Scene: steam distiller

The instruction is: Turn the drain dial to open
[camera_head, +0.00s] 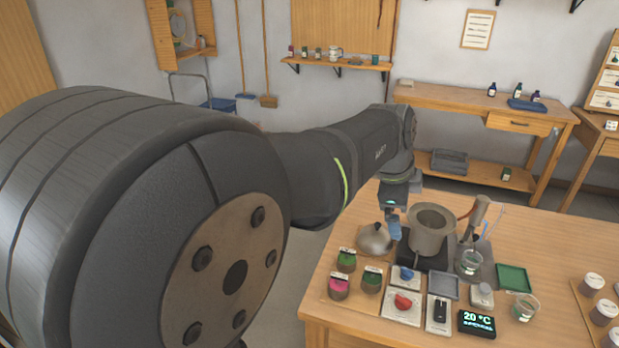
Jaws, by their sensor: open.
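Two dials sit on pale square plates near the front of the table: a blue dial (406,273) and, in front of it, a red dial (403,301). I cannot read a label that tells which one is the drain dial. My gripper (394,228) points down behind the dials, left of the metal pot (432,230) and apart from both dials. It is open, and its fingers are small and hard to make out. The pot stands on a dark base (423,258) and has a side handle.
A metal lid (375,239) lies left of the pot. Jars with green and pink contents (339,287) stand at front left. A switch plate (440,314), a temperature display (477,323), a glass beaker (525,307) and a green tray (514,278) are to the right.

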